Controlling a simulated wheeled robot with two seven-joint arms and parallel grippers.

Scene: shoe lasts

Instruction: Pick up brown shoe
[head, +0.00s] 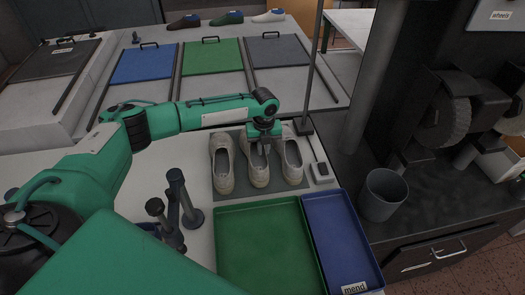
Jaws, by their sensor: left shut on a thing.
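Three pale cream shoes stand side by side on a grey mat (276,193): a left one (222,166), a middle one (258,172) and a right one (291,162). My left gripper (265,149) comes down from above and is shut on the upper part of the middle cream shoe, which still appears to be at mat level. Its fingers hide part of that shoe. A dark brown shoe (183,22) sits at the far back, on the ledge behind the lids, well away from my gripper. My right gripper is out of view.
A green tray (262,245) and a blue tray (342,240) marked "mend" lie in front. A grey cup (383,195) stands right. A thin pole (312,70) rises just behind the shoes. Green (229,18) and white (269,16) shoes sit at the back. Dark posts (181,195) stand left.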

